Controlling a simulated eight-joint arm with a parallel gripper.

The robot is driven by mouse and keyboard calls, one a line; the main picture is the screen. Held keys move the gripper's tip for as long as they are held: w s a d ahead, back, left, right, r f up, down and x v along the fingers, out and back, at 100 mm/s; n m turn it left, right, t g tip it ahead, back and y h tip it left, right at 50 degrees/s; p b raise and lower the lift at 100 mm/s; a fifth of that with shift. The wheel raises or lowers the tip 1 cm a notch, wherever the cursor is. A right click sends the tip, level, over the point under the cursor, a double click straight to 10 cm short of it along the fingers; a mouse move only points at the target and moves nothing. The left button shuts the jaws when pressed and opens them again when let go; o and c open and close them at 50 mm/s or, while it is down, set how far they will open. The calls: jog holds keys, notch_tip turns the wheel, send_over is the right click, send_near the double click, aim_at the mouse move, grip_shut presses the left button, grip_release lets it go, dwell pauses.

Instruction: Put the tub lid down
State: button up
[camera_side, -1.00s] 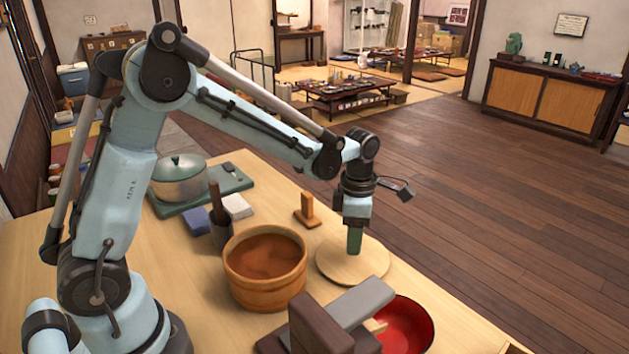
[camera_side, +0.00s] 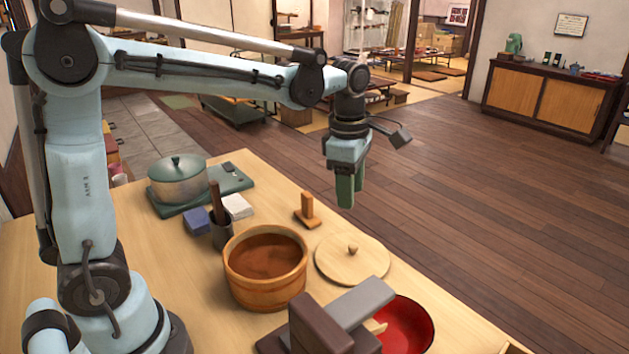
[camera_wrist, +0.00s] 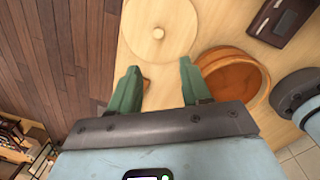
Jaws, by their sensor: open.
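The tub lid (camera_side: 335,265), a flat round pale-wood disc with a small knob, lies flat on the table to the right of the wooden tub (camera_side: 262,290). The lid shows at the top of the wrist view (camera_wrist: 160,50), and the open tub is beside it (camera_wrist: 250,75). My gripper (camera_side: 346,198) has green fingers and hangs in the air above the table's far edge, clear of the lid. In the wrist view its fingers (camera_wrist: 157,88) are apart with nothing between them.
A red bowl (camera_side: 412,330) and a dark block with a grey bar (camera_side: 355,305) stand at the front. A small wooden stand (camera_side: 307,212), a dark cup (camera_side: 221,236), a blue block (camera_side: 197,220) and a lidded pot (camera_side: 178,183) are further back. Bare table lies at front left.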

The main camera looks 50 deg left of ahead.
jog(key=s+a+f+m+t, duration=0.1)
jog(key=s+m+t, duration=0.5)
jog(key=s+m, duration=0.6)
jog(key=f+m, duration=0.1)
jog(key=m, duration=1)
jog(key=shift+a+m, duration=0.3)
jog(key=shift+a, duration=0.05)
